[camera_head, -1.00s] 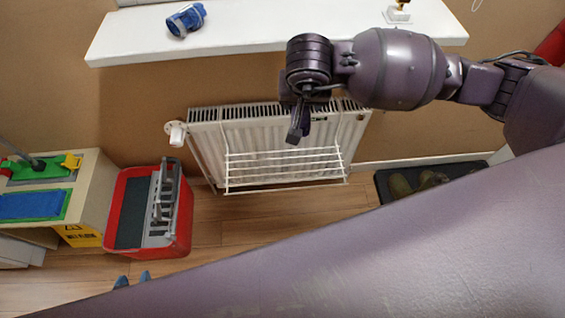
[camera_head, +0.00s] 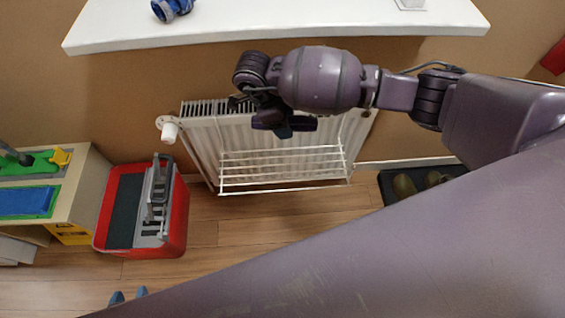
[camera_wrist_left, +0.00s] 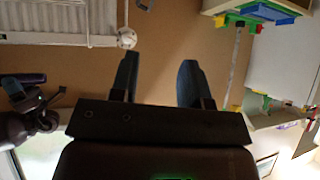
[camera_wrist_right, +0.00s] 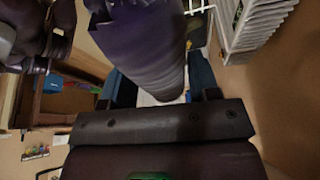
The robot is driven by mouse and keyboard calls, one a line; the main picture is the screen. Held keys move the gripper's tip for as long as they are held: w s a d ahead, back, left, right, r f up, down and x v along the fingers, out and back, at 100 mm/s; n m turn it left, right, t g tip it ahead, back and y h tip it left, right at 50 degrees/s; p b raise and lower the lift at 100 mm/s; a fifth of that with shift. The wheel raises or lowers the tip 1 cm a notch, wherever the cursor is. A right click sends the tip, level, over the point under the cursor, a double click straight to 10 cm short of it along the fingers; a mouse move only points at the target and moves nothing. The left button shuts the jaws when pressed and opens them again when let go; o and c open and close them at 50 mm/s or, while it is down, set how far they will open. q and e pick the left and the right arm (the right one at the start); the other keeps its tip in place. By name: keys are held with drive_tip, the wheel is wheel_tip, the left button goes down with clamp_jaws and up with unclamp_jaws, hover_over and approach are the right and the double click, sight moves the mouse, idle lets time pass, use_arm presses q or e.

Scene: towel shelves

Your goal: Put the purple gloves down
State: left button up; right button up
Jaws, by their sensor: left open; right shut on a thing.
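The purple gloves (camera_wrist_right: 145,50) show as a dark purple, ribbed bundle between the fingers of my right gripper in the right wrist view. My right gripper (camera_head: 290,126) is shut on them. In the head view it is in front of the radiator, below the white windowsill, and the gloves are hard to tell from the dark gripper.
A white radiator (camera_head: 205,150) with a wire rack (camera_head: 280,165) stands at the wall under the windowsill (camera_head: 260,28). A dark shoe tray (camera_head: 390,190) lies right. Wooden floor is clear between.

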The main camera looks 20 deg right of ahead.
drive_tip(key=m, duration=0.1)
drive_tip(key=f+m+g, duration=0.1)
drive_tip(key=shift+f+m+y, duration=0.25)
drive_tip(key=shift+m+y, duration=0.05)
drive_tip(key=shift+m, duration=0.1)
drive_tip(key=shift+f, duration=0.25)
drive_tip(key=b, duration=0.4)
hover_over(288, 171)
drive_tip(key=a, duration=0.1)
drive_tip(key=f, duration=1.3)
drive_tip(key=shift+w+f, duration=0.1)
drive_tip(key=shift+w, duration=0.25)
drive_tip(key=shift+w+f+b, duration=0.1)
drive_tip(key=shift+f+b, duration=0.2)
drive_tip(key=shift+f, duration=0.6)
wheel_tip(288, 171, down, 4)
drive_tip(key=shift+f+b, duration=0.1)
drive_tip(key=shift+b, duration=0.75)
drive_tip(key=shift+f, duration=0.35)
drive_tip(key=shift+r, duration=0.2)
use_arm(q)
drive_tip(key=shift+m+g, duration=0.3)
drive_tip(key=shift+m, duration=0.1)
drive_tip(key=f, duration=0.4)
drive_tip(key=shift+s+d+f, duration=0.15)
drive_tip(key=shift+d+f, duration=0.05)
drive_tip(key=shift+f, duration=0.15)
use_arm(e)
drive_tip(key=shift+f, duration=0.1)
